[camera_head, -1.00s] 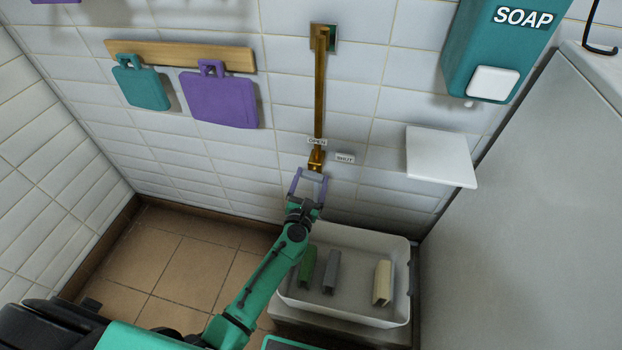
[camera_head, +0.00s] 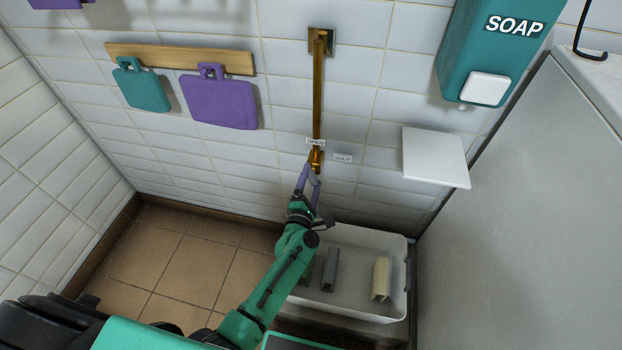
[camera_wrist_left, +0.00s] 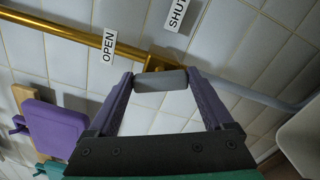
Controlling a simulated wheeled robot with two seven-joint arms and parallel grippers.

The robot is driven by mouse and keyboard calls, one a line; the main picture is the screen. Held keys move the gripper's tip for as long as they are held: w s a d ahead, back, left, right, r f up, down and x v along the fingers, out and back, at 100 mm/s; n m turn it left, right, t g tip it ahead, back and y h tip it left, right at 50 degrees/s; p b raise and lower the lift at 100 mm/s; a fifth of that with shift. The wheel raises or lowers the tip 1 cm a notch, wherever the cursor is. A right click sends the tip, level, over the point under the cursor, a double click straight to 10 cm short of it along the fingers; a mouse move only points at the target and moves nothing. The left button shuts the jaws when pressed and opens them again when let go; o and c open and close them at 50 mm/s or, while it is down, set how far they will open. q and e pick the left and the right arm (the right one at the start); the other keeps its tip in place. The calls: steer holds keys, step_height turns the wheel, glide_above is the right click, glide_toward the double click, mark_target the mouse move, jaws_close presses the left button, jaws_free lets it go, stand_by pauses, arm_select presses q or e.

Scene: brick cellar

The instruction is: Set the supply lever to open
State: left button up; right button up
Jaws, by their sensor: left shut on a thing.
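The supply lever's valve (camera_head: 315,160) is a small brass body at the lower end of the brass pipe (camera_head: 318,95) on the tiled wall. In the left wrist view, the grey lever grip (camera_wrist_left: 161,80) sits between the purple fingertips of my left gripper (camera_wrist_left: 165,78), which is shut on it, just in front of the brass pipe. In the head view, my left gripper (camera_head: 309,170) hides the grip at the valve. The OPEN label (camera_head: 316,142) is above the valve and the SHUT label (camera_head: 343,159) is to its right. My right gripper is not in view.
A white tub (camera_head: 390,245) with several channel-shaped pieces stands below on the right. A white shelf (camera_head: 435,156) and a teal soap dispenser (camera_head: 485,55) are on the wall at right. Purple (camera_head: 218,100) and teal (camera_head: 142,85) boards hang at left. The floor at left is clear.

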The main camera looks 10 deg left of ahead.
arm_select(q)
steer(key=m, duration=0.4)
steer(key=shift+f+m+p, duration=0.1)
steer(key=shift+m+p, duration=0.3)
stand_by(0.4)
steer(key=o, duration=1.1)
steer(key=shift+o, duration=0.2)
steer(key=s+p, duration=0.1)
steer(key=s, duration=1.3)
steer(key=shift+s, duration=0.25)
